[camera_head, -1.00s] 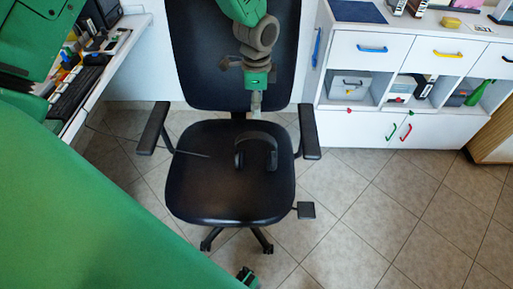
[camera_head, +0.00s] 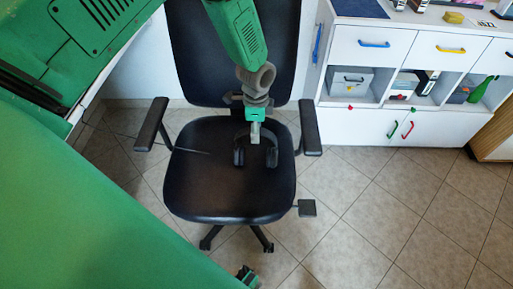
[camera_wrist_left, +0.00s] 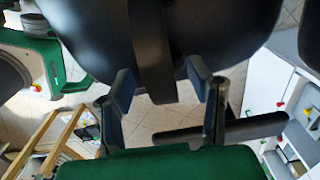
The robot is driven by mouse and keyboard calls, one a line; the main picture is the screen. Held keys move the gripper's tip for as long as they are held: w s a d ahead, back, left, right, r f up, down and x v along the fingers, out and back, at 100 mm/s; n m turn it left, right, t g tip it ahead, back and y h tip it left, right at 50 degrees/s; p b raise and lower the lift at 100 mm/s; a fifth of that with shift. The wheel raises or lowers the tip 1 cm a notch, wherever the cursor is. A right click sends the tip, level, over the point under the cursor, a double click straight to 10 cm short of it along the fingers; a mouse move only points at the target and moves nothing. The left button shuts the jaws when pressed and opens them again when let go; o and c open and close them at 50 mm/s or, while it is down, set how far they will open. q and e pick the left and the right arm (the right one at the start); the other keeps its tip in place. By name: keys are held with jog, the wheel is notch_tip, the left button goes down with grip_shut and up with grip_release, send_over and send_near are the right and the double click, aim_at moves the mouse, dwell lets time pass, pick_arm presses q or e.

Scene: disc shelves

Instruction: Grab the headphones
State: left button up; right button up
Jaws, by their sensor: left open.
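I cannot tell whether that band is the headband or part of the chair. Contact with the headphones is not clear. My right gripper is not in view.
The chair's armrests (camera_head: 151,124) (camera_head: 309,127) rise on both sides of the seat, and its backrest (camera_head: 235,60) stands behind. A white cabinet (camera_head: 375,115) with coloured handles stands at the right. The tiled floor (camera_head: 390,220) is clear at front right.

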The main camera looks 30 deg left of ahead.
pick_arm(q)
jog(key=shift+a+f, duration=0.15)
jog(key=shift+f, duration=0.1)
jog(key=c, duration=1.1)
